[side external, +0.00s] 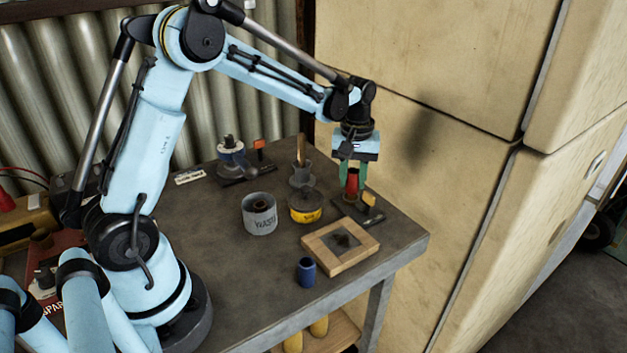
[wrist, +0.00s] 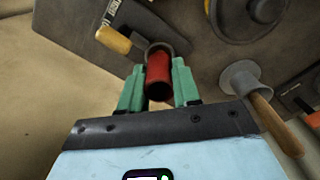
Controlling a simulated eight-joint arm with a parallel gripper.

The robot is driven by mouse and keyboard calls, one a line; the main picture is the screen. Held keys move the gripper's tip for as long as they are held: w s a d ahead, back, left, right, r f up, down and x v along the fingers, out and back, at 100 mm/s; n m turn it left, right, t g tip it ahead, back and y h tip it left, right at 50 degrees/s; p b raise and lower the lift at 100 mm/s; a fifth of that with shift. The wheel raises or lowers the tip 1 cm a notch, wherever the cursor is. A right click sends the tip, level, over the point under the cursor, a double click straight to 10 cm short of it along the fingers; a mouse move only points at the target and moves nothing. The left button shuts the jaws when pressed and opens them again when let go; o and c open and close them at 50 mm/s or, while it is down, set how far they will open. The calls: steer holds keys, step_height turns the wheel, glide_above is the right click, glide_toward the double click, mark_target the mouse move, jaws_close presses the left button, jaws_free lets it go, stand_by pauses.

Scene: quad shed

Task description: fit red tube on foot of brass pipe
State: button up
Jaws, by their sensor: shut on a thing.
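The red tube (side external: 352,183) stands upright between the fingers of my gripper (side external: 353,178), over a dark plate (side external: 345,209) near the table's far right edge. In the wrist view my gripper (wrist: 159,85) has a green finger on each side of the red tube (wrist: 159,72), whose open dark end faces the camera. The tube's far end meets a dark grey ring or holder; I cannot tell whether it is seated there. A yellow-brown handle-like piece (wrist: 114,40) lies beside it. I cannot make out a brass pipe with certainty.
Near the gripper stand a yellow-banded tin (side external: 306,214), a grey cup (side external: 301,177) with a wooden handle, and a wooden frame (side external: 318,257). A pale cabinet (side external: 420,150) rises close behind.

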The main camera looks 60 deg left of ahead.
steer(key=shift+f, duration=1.15)
stand_by(0.6)
stand_by(0.3)
steer(key=o, duration=1.1)
steer(key=shift+o, duration=0.2)
steer(key=o, duration=0.4)
steer(key=shift+c, duration=0.2)
steer(key=shift+r, duration=3.5)
